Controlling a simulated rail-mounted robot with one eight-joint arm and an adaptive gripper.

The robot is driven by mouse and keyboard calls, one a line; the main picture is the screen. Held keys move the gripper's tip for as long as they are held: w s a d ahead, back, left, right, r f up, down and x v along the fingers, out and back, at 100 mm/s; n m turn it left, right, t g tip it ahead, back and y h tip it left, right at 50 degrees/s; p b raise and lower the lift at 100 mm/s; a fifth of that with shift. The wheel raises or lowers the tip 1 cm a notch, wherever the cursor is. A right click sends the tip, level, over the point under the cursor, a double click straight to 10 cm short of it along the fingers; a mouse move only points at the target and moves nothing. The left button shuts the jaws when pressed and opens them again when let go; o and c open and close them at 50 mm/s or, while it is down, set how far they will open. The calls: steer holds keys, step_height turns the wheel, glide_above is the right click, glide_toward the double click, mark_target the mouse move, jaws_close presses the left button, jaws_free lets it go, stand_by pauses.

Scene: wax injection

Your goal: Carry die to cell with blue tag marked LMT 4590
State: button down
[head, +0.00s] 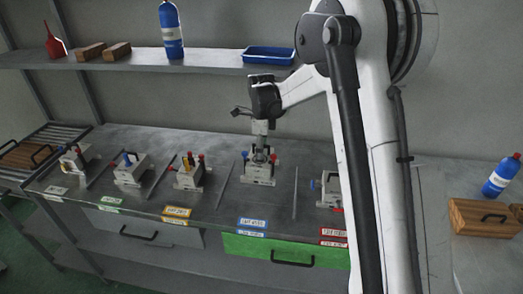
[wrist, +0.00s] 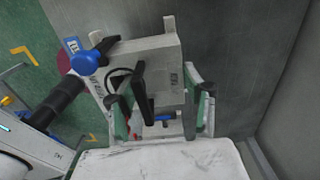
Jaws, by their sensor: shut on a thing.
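My gripper (head: 260,150) is shut on a grey block-shaped die (head: 258,174) in the cell behind the blue tag (head: 252,223). The tag's lettering is too small to read surely. The die looks upright and at or close to the bench top; I cannot tell whether it touches. In the wrist view my gripper (wrist: 160,112) has green-padded fingers on either side of the die (wrist: 155,60), which has a black handle and a blue knob. A blue label (wrist: 72,45) shows partly beside it.
Other dies stand in cells to the left, such as one (head: 189,173) behind the yellow tag (head: 177,212). Another die (head: 328,188) is to the right, partly behind my arm. Thin metal dividers (head: 223,186) separate the cells. A shelf (head: 215,60) runs above.

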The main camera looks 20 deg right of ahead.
steer(key=shift+b, duration=0.3)
steer(key=shift+f+b, duration=2.05)
steer(key=shift+f, duration=0.8)
steer(key=shift+b, duration=0.7)
steer(key=shift+f+b, duration=0.85)
steer(key=shift+f, duration=0.25)
stand_by(0.6)
steer(key=c, duration=0.9)
jaws_free()
steer(key=shift+o, duration=0.2)
step_height(320, 180, up, 12)
